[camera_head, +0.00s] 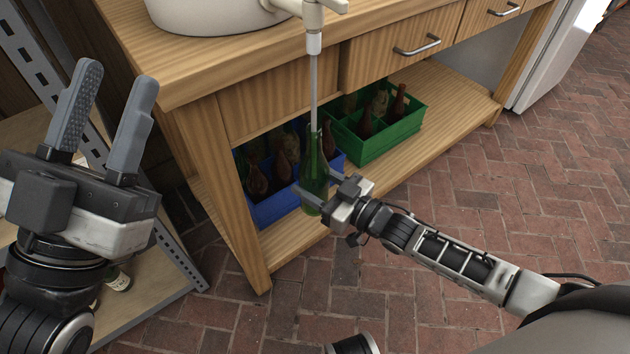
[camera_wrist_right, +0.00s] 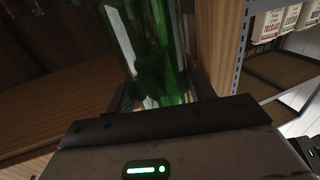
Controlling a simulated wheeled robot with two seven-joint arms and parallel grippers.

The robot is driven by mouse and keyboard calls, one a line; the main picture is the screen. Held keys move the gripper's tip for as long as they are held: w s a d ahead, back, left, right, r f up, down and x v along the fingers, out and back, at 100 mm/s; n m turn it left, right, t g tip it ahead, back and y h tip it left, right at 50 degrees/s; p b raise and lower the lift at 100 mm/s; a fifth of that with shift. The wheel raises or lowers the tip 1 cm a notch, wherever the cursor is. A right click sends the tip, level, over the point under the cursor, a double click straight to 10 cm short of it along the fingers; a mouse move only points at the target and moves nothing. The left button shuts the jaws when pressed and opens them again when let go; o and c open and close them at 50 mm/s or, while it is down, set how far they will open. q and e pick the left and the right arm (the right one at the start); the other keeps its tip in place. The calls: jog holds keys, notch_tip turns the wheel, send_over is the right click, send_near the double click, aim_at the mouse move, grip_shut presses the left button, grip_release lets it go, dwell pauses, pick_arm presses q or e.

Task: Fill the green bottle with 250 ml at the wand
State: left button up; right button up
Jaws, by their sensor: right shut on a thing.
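The green bottle (camera_head: 314,172) is upright in my right gripper (camera_head: 322,198), which is shut on its lower part. The green glass also fills the upper middle of the right wrist view (camera_wrist_right: 158,50). The wand (camera_head: 314,85) is a thin pale tube hanging from the white tap (camera_head: 314,14) of the vessel above. Its lower end goes down to the bottle's neck and appears to be inside it. I cannot make out the liquid level. My left gripper (camera_head: 112,118) is open and empty at the left, its fingers pointing up.
The wooden bench (camera_head: 210,75) carries a white vessel (camera_head: 210,14). On its lower shelf stand a blue crate (camera_head: 277,208) and a green crate (camera_head: 385,140), both with brown bottles. A metal shelf rack (camera_head: 165,235) stands at the left. The brick floor (camera_head: 520,200) at right is clear.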

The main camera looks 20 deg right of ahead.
aim_at(323, 165)
jog(key=shift+r+p, duration=2.15)
jog(key=shift+r, duration=0.35)
jog(key=shift+r+p, duration=0.8)
jog(key=shift+r, duration=0.1)
dwell(4.6)
